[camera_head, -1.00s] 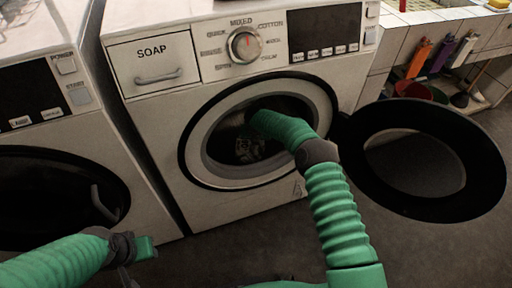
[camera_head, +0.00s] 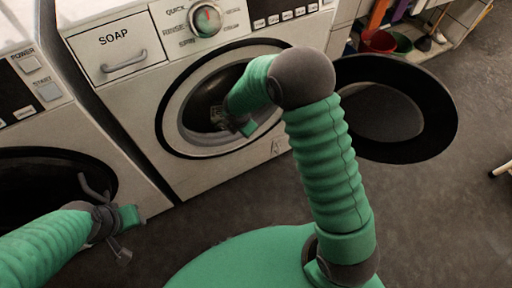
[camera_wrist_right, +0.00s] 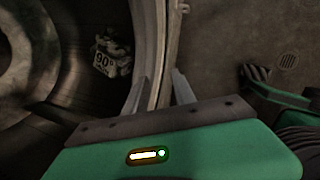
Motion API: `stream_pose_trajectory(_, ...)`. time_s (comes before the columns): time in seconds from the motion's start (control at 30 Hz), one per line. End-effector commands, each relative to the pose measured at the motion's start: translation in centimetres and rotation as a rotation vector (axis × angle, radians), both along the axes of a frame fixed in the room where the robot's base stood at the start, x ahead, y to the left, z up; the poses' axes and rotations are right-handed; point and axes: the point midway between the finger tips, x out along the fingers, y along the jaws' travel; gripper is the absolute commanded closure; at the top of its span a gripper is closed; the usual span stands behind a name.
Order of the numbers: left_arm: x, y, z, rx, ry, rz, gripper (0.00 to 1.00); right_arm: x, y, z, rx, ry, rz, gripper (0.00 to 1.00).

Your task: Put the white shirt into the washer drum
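The white shirt (camera_wrist_right: 115,52) is a small crumpled pale bundle with a dark "90°" print, lying inside the washer drum (camera_wrist_right: 75,85) in the right wrist view.
The washer's round black door (camera_head: 440,115) hangs open to the right. Another machine (camera_head: 20,130) stands at the left with a dark door. A red bucket (camera_head: 378,42) and bottles are at the back right. The floor (camera_head: 450,210) in front is clear.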

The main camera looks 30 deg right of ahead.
Motion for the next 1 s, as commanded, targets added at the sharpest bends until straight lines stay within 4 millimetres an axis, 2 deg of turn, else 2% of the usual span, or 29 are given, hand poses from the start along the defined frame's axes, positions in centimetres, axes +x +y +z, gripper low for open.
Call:
stream_pose_trajectory(0.03,0.0,0.0,0.0,0.000,0.000,0.000,0.64,-2.9,-0.4,2.9,0.089,-0.026,-0.272,0.69)
stream_pose_trajectory(0.1,0.0,0.0,0.0,0.000,0.000,0.000,0.64,-7.6,-0.7,5.8,0.234,-0.053,-0.714,0.69)
stream_pose_trajectory(0.2,0.0,0.0,0.0,0.000,0.000,0.000,0.64,-13.6,-0.5,8.2,0.413,-0.078,-1.266,0.69)
stream_pose_trajectory(0.3,0.0,0.0,0.0,0.000,0.000,0.000,0.64,-17.6,-0.1,9.2,0.532,-0.083,-1.644,0.69)
stream_pose_trajectory(0.33,0.0,0.0,0.0,0.000,0.000,0.000,0.64,-18.3,0.0,9.3,0.553,-0.081,-1.717,0.69)
stream_pose_trajectory(0.4,0.0,0.0,0.0,0.000,0.000,0.000,0.64,-19.3,0.3,9.5,0.585,-0.079,-1.821,0.69)
stream_pose_trajectory(0.47,0.0,0.0,0.0,0.000,0.000,0.000,0.64,-19.6,0.3,9.4,0.592,-0.077,-1.851,0.69)
stream_pose_trajectory(0.87,0.0,0.0,0.1,0.000,0.000,0.000,0.64,-19.5,0.3,9.6,0.589,-0.077,-1.846,0.69)
stream_pose_trajectory(1.0,0.0,0.0,1.6,0.000,0.000,0.000,0.64,-19.5,0.3,11.1,0.589,-0.078,-1.845,0.69)
